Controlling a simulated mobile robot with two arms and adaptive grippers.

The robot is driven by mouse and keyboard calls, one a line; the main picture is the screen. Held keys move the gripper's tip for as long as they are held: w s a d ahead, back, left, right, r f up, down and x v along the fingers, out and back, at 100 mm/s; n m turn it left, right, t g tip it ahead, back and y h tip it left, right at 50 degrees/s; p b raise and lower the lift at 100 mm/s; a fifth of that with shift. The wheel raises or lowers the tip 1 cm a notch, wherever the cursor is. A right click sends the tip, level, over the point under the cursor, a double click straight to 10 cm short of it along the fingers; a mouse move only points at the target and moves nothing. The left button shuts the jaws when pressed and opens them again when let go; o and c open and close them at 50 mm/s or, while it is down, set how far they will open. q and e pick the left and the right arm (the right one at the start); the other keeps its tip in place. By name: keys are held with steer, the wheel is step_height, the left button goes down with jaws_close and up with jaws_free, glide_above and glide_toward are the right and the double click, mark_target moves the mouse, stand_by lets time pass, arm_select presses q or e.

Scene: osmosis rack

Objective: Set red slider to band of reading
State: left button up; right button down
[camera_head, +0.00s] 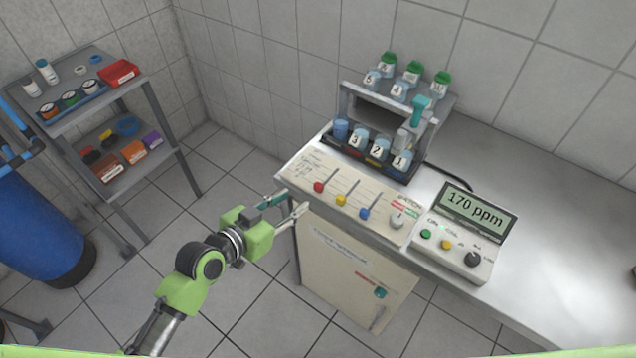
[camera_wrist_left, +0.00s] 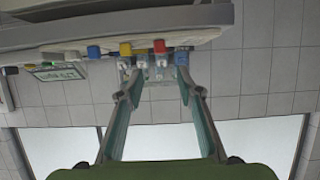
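The control panel (camera_head: 345,205) on the bench front has a red slider (camera_head: 319,187), a yellow slider (camera_head: 341,200) and a blue slider (camera_head: 364,213), each at the near end of its slot line. The meter display (camera_head: 474,210) reads 170 ppm. My left gripper (camera_head: 293,203) is open and empty just off the panel's left front edge, left of the red slider and apart from it. In the left wrist view, its two fingers (camera_wrist_left: 160,88) are spread with nothing between them. My right gripper is not in view.
A bottle rack (camera_head: 435,128) with numbered vials stands behind the panel. A cabinet (camera_head: 345,265) is below. A grey shelf (camera_head: 125,82) and a blue cylinder (camera_head: 38,232) stand left. The bench's right side is clear.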

mark_target(317, 185)
arm_select(q)
steer(key=p+x, duration=0.1)
steer(key=x, duration=1.1)
steer(key=shift+w+d+f, duration=0.15)
steer(key=shift+w+d, duration=0.05)
jaws_close()
